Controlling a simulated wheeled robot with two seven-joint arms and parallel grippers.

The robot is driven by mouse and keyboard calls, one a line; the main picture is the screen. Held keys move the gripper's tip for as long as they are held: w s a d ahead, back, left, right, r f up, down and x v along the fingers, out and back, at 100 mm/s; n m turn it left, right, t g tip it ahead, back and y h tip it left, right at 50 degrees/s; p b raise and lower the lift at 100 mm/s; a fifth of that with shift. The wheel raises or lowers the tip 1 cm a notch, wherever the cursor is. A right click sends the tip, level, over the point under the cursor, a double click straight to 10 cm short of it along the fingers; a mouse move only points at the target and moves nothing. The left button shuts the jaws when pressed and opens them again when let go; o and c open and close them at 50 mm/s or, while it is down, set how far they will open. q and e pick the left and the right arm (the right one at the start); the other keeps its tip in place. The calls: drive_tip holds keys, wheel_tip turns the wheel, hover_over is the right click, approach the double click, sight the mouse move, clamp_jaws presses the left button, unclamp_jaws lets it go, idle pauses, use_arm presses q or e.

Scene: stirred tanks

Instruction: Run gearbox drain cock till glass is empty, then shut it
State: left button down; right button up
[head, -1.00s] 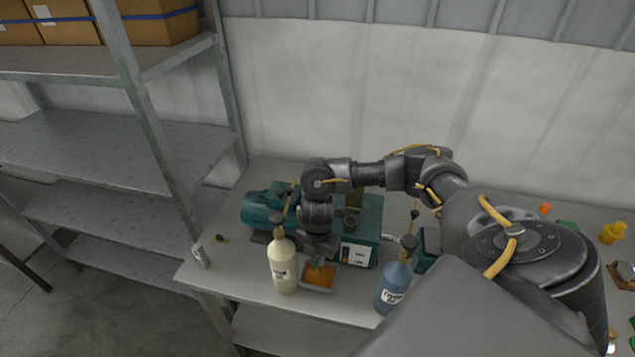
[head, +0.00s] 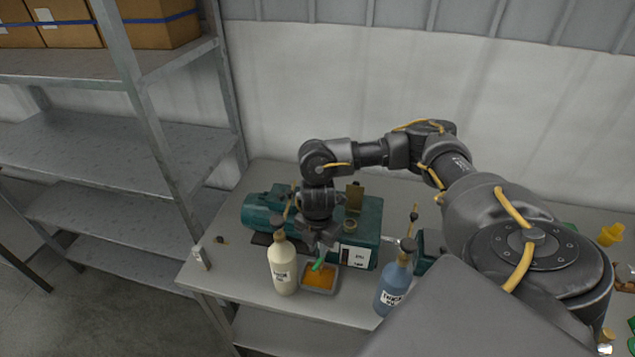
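The green gearbox (head: 368,222) with its motor stands on the bench. Its front carries a white label plate and a narrow sight glass (head: 344,254), too small to read a level surely. The green drain cock handle (head: 318,265) shows at the lower front, above a grey tray (head: 304,290) holding orange oil (head: 320,279). My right gripper (head: 317,250) points down just above the handle. Its fingers are small and dark, so I cannot tell whether they touch it or are open. The outlet is hidden. My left gripper is out of view.
A cream bottle (head: 283,270) stands close left of the tray, and a blue bottle (head: 393,287) stands to its right. Metal shelving (head: 90,150) is at left.

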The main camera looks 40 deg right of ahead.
drive_tip(key=shift+r, duration=2.45)
